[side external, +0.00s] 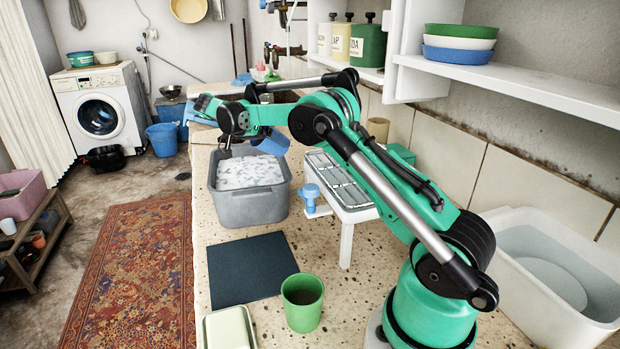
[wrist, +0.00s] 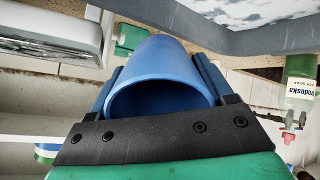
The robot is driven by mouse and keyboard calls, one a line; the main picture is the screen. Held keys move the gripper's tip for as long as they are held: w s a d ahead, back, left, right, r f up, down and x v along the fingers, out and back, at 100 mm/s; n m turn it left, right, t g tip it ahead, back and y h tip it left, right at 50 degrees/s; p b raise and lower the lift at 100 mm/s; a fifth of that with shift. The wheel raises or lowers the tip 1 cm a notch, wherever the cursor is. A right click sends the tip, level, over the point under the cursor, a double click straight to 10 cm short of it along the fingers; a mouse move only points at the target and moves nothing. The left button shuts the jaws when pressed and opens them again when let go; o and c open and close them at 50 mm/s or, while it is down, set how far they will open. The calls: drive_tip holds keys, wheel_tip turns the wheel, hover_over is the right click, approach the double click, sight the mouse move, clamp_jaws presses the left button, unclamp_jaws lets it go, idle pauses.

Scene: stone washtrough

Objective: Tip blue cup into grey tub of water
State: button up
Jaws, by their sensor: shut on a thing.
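The blue cup (side external: 270,143) is tilted in my gripper (side external: 256,133), in the air near the back right rim of the grey tub (side external: 250,208). The tub stands on the speckled counter and holds water with white foam on top. In the wrist view the blue cup (wrist: 160,55) sits between the two fingers of my gripper (wrist: 160,78), with its dark opening showing. Whether anything is inside it cannot be told. The grey tub (wrist: 235,42) shows at the upper right, apart from the cup there.
A white rack (side external: 347,214) with a blue tap-like part stands right of the tub. A dark mat (side external: 247,268), a green cup (side external: 302,302) and a pale green dish (side external: 229,329) lie in front. A white shelf (side external: 510,75) overhangs the back right.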

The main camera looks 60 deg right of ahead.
drive_tip(key=shift+w+a+f+g+h, duration=0.15)
drive_tip(key=shift+g+h, duration=0.35)
drive_tip(key=shift+h, duration=0.4)
idle(0.4)
drive_tip(key=shift+a+f+g+h, duration=0.15)
drive_tip(key=shift+g+h, duration=0.35)
drive_tip(key=shift+h, duration=0.3)
idle(0.5)
drive_tip(key=shift+d+r+t+y, duration=0.25)
drive_tip(key=shift+t+y, duration=0.25)
drive_tip(key=shift+y, duration=0.3)
drive_tip(key=y, duration=0.1)
drive_tip(key=t+y, duration=0.2)
drive_tip(key=shift+s+d+r+y, duration=0.2)
drive_tip(key=shift+s+d+y, duration=0.1)
drive_tip(key=shift+s, duration=0.05)
drive_tip(key=t+y, duration=0.2)
drive_tip(key=y, duration=0.1)
drive_tip(key=shift+s+d, duration=0.1)
drive_tip(key=shift+d, duration=0.1)
drive_tip(key=shift+f+t+y, duration=0.15)
drive_tip(key=shift+t+y, duration=0.45)
drive_tip(key=shift+y, duration=0.6)
